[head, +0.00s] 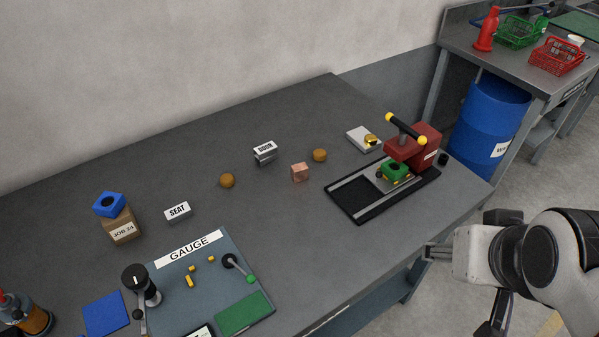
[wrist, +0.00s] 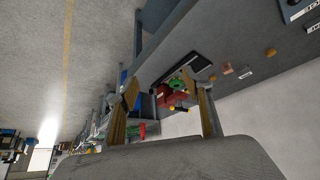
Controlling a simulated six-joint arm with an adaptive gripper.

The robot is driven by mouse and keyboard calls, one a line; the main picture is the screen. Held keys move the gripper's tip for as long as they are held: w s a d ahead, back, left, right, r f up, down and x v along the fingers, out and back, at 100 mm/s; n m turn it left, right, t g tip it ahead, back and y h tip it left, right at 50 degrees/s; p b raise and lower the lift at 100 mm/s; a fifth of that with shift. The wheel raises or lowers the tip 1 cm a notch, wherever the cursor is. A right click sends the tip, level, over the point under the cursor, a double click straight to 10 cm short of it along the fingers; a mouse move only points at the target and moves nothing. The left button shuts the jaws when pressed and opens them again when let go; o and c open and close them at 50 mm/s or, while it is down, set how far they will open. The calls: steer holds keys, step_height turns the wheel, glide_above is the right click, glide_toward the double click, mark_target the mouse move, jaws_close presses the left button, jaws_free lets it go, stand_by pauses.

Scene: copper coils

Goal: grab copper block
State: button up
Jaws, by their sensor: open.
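The copper block (head: 299,172) is a small pinkish-brown cube on the grey table, near its middle in the head view. In the wrist view the copper block (wrist: 227,69) is small and far off, right of centre. My gripper (head: 436,252) is at the right in the head view, off the table's right front edge and well apart from the block. In the wrist view the two fingers of my gripper (wrist: 168,104) stand wide apart with nothing held between them.
Two round brown pieces (head: 227,180) (head: 319,155) and a label block (head: 265,152) lie near the copper block. A red press (head: 412,150) on a black-framed base stands to its right. The gauge board (head: 170,285) is at front left. Table in front of the block is clear.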

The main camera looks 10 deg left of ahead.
steer(key=w+a+f+n+t, duration=0.1)
steer(key=w+a, duration=0.1)
steer(key=w, duration=0.5)
steer(key=w+a+f+n+t, duration=0.1)
steer(key=w+a, duration=0.1)
steer(key=w, duration=0.5)
steer(key=n+t+y, duration=0.3)
steer(key=n+y, duration=0.1)
steer(key=y, duration=0.3)
glide_toward(301, 170)
steer(key=w, duration=0.3)
steer(key=shift+w+a+f, duration=0.1)
steer(key=shift+w+f, duration=0.1)
steer(key=shift+f, duration=0.2)
steer(key=shift+a+f+y, duration=0.3)
steer(key=shift+a+f, duration=0.1)
steer(key=shift+a, duration=0.05)
steer(key=shift+x, duration=1.25)
steer(key=shift+a, duration=0.1)
steer(key=shift+x, duration=2.55)
